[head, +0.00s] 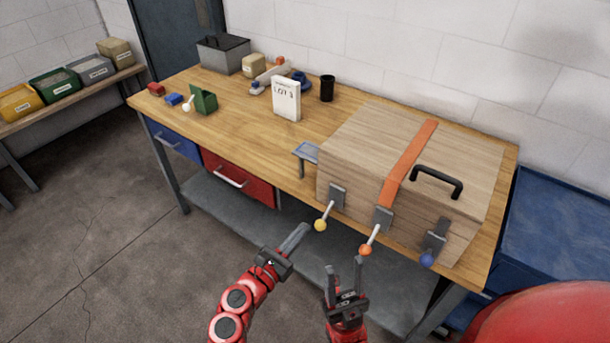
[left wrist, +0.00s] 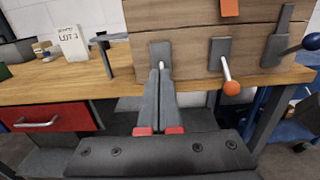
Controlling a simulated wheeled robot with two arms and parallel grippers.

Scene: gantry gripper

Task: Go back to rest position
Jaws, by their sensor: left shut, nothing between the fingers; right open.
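My left gripper (head: 302,232) is shut and empty in front of the wooden box, close to the yellow-knobbed lever (head: 321,222). In the left wrist view its fingers (left wrist: 160,78) are together and overlap the left latch plate (left wrist: 161,49); I cannot tell whether they touch the lever. My right gripper (head: 344,264) is open and empty, below and to the left of the orange-knobbed lever (head: 366,247). The wooden box (head: 365,145) is closed, with an orange strap (head: 410,160) and a black handle (head: 438,180). A blue-knobbed lever (head: 429,257) is at its right.
The workbench (head: 245,130) has a red drawer (head: 240,178) and a blue drawer (head: 175,140), both closed. A white lot card (head: 286,100), a black cup (head: 327,88) and a grey box (head: 223,54) stand on top. A blue cart (head: 560,220) is at right.

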